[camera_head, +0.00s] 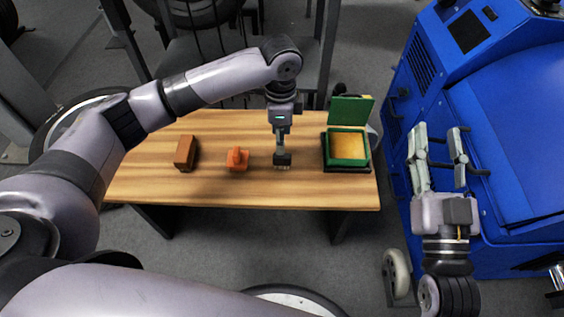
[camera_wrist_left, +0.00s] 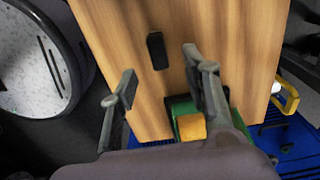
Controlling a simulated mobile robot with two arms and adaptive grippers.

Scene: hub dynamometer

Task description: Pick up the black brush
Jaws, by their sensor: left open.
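The black brush (camera_head: 283,159) lies on the wooden table, left of the green box. It also shows in the left wrist view (camera_wrist_left: 156,50) as a small dark block on bare wood. My left gripper (camera_head: 281,142) points down above the table, close over the brush in the head view. In the left wrist view its two fingers (camera_wrist_left: 162,80) are spread apart with nothing between them, and the brush lies beyond them, apart from both. My right gripper (camera_head: 439,134) is open and empty, right of the table, in front of the blue machine.
The wooden table (camera_head: 140,185) also holds a brown block (camera_head: 186,153), an orange object (camera_head: 237,159) and an open green box (camera_head: 347,147) with a yellow inside. The blue machine (camera_head: 500,130) stands to the right. Bare wood surrounds the brush.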

